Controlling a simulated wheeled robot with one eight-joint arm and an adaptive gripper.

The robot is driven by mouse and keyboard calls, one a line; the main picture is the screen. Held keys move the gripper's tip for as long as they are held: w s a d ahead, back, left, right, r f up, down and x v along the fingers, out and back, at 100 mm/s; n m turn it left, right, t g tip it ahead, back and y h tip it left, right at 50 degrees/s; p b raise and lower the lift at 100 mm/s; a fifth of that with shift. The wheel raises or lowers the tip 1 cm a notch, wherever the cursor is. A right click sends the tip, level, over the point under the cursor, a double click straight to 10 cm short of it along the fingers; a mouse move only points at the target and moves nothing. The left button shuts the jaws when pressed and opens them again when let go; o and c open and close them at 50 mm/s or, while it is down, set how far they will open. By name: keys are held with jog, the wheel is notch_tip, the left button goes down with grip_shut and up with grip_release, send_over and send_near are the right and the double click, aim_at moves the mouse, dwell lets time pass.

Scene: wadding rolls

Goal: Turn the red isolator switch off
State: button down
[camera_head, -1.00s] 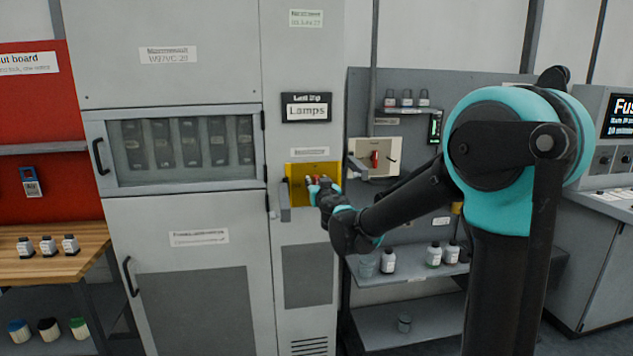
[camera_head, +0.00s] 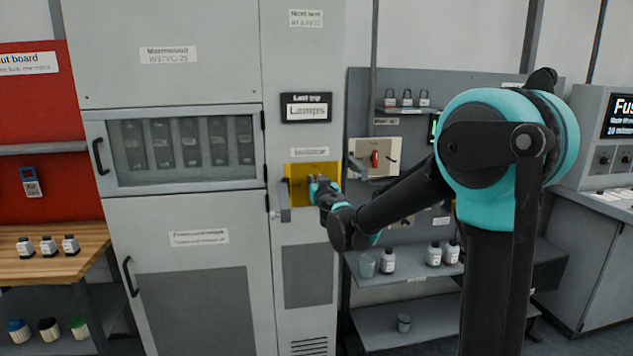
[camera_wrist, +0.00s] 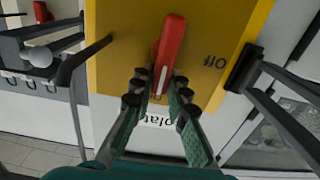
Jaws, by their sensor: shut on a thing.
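The red isolator switch handle (camera_wrist: 170,45) stands on a yellow plate (camera_wrist: 215,20) in the wrist view. The handle has a white line at its near end, beside a partly hidden label. The word "Off" (camera_wrist: 215,62) is printed to its right. My gripper (camera_wrist: 160,88) has a finger on each side of the handle's near end and is shut on it. In the head view, the yellow plate (camera_head: 298,172) sits in the grey cabinet under a small label, and my gripper (camera_head: 318,185) reaches it from the right, hiding the handle.
A small grey lever or flap (camera_head: 284,200) hangs at the plate's left. A cream box with another red switch (camera_head: 375,158) is on the grey board to the right. Shelves with bottles (camera_head: 388,262) stand below my arm. A wooden bench (camera_head: 50,266) is at left.

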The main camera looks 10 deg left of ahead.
aim_at(306, 185)
jog(key=a+n, duration=0.1)
jog(key=n, duration=0.3)
jog(key=f+n, duration=0.1)
jog(key=n, duration=0.4)
jog(key=a+f+n, duration=0.1)
jog(key=n, duration=0.4)
jog(key=shift+s+a, duration=0.3)
jog(key=shift+s, duration=0.1)
jog(key=shift+f+n, duration=0.2)
jog(key=shift+n, duration=0.75)
jog(key=shift+f+n, duration=0.2)
jog(key=shift+n, duration=0.75)
jog(key=c, duration=1.5)
grip_release()
